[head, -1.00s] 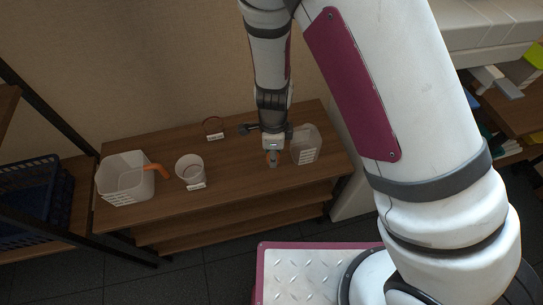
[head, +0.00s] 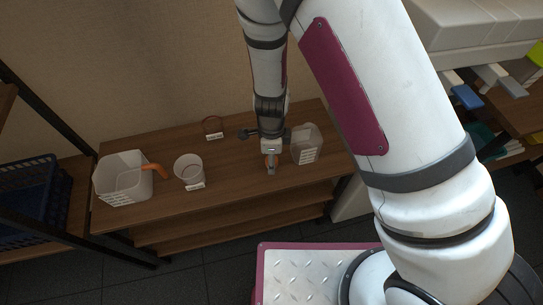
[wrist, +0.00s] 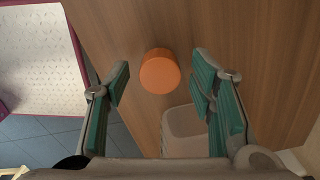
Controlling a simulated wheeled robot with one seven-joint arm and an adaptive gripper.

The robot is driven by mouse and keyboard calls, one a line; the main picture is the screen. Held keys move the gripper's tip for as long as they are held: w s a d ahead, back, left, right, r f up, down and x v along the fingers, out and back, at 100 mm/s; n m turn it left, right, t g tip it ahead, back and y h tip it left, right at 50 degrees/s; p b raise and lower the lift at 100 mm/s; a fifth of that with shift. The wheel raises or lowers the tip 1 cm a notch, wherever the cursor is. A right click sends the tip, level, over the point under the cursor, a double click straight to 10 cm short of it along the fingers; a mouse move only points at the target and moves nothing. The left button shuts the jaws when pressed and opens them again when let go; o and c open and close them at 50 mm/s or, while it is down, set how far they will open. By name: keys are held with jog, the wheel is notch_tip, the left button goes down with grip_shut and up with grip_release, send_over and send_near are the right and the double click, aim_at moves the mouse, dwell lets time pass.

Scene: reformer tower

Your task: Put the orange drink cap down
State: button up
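The orange drink cap (wrist: 160,72) shows as a round orange disc in the wrist view, over the wooden top and between my fingers. My gripper (wrist: 160,78) is open, with a visible gap on each side of the cap, and its green pads do not touch it. I cannot tell exactly how far the cap is from the fingertips in depth.
The clear bin (head: 307,148) stands close on the right of my gripper. A clear cup (head: 188,170) and a clear pitcher (head: 120,178) with an orange handle stand left on the wooden shelf top (head: 235,190). A thin ring with a tag (head: 213,129) lies at the back.

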notch_tip(320, 180, up, 12)
jog(key=p, duration=0.3)
jog(key=shift+r, duration=0.15)
jog(key=shift+r, duration=0.1)
jog(key=s+d+r+n+y, duration=0.1)
jog(key=s+d+r+n, duration=0.15)
jog(key=r, duration=0.45)
jog(key=s+d+r+n+y, duration=0.1)
jog(key=s+d+r+n, duration=0.15)
jog(key=r, duration=0.45)
jog(key=s+d+r+n+y, duration=0.1)
jog(key=s+d+r+n, duration=0.1)
jog(key=d+r+n, duration=0.35)
jog(key=s+d+r+n+t+h, duration=0.1)
jog(key=s+d+r+n, duration=0.2)
jog(key=s, duration=0.4)
jog(key=s+d+r+n+t+h, duration=0.1)
jog(key=s+d+r+n+h, duration=0.1)
jog(key=s+d+r+n, duration=0.2)
jog(key=s+d+r, duration=0.2)
jog(key=s, duration=0.2)
jog(key=shift+s+d, duration=0.3)
jog(key=shift+d, duration=0.05)
jog(key=shift+r+t, duration=0.15)
jog(key=shift+t, duration=0.15)
